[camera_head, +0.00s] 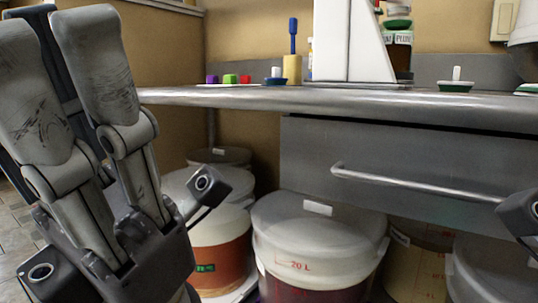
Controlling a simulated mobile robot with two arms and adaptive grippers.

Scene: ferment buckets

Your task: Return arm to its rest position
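My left gripper (66,45) is large and close to the camera at the left of the head view. Its two pale, scuffed fingers point up, side by side, with a narrow dark gap between them. I see no object in them, but cannot tell how far they are open. It is in front of the counter's left end and overlaps some of the buckets in the picture. A dark part of my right gripper (522,212) enters at the right edge, in front of the drawer front. Its fingers are out of frame.
A steel counter (330,99) carries coloured blocks, a blue-handled tool in a yellow holder, a white panel and a labelled jar. Below are a drawer (400,160) with a bar handle and several lidded buckets, one marked 20 L (312,235). Tiled floor shows at the far left.

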